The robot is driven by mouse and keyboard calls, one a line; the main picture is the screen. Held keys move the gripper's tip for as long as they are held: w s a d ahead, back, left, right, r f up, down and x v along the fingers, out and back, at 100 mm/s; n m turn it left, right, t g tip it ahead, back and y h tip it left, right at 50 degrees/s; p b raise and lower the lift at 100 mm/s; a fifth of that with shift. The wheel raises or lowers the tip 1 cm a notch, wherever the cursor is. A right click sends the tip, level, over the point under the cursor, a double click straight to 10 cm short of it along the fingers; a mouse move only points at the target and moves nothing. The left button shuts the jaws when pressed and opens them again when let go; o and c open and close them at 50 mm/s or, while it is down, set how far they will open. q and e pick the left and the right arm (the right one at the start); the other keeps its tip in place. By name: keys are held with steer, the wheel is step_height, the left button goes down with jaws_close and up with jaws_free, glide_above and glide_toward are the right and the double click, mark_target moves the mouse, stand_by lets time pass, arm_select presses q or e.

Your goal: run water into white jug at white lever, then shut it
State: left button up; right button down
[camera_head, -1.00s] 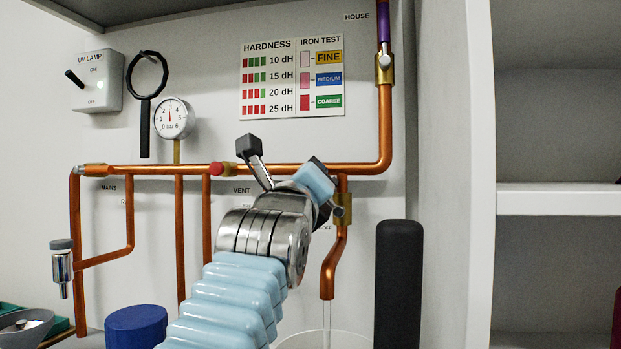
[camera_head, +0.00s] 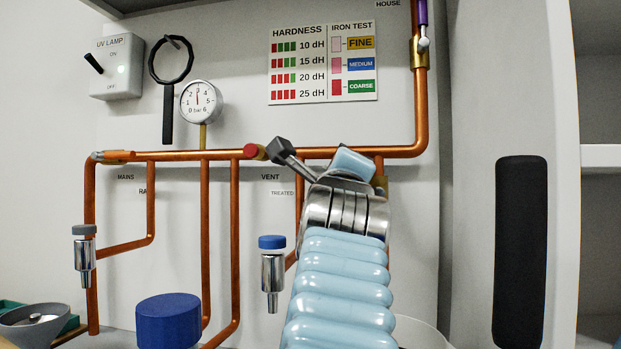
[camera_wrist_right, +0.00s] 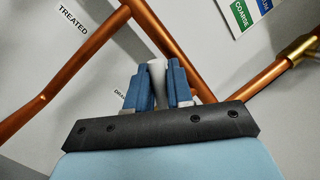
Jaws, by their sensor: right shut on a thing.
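My right gripper (camera_wrist_right: 152,88) is shut on the white lever (camera_wrist_right: 157,76), which stands between its blue fingers in the right wrist view. In the head view the light blue right wrist (camera_head: 352,163) is in front of the copper outlet pipe at the middle right and hides the lever and the pipe's spout. The white jug (camera_head: 422,334) shows only part of its rim at the bottom edge, right of my arm. Its inside, its water level and any stream are hidden. My left gripper is not in view.
Copper pipes (camera_head: 235,250) run along the wall. A blue-capped tap (camera_head: 272,268) stands just left of my arm, and a grey-capped tap (camera_head: 84,250) is farther left. A blue lid (camera_head: 168,322) and grey bowl (camera_head: 38,322) are at lower left. A shelf (camera_head: 600,157) is at right.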

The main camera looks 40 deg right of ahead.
steer(key=shift+w+a+f+n+y+b, duration=0.15)
steer(key=shift+f+n, duration=0.2)
steer(key=shift+n, duration=0.2)
steer(key=shift+w+f+n+y+b, duration=0.15)
steer(key=shift+f+n, duration=0.15)
steer(key=shift+n, duration=0.25)
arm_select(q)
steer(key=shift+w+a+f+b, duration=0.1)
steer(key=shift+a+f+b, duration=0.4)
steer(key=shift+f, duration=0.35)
arm_select(e)
steer(key=shift+a+f+n+t+y, duration=0.1)
steer(key=shift+f+n+t+y, duration=0.3)
steer(key=shift+n, duration=0.85)
steer(key=shift+a+f+n+t+y, duration=0.1)
steer(key=shift+f+n+y, duration=0.55)
steer(key=shift+n, duration=0.6)
steer(key=shift+d+f, duration=0.1)
steer(key=c, duration=1.1)
jaws_free()
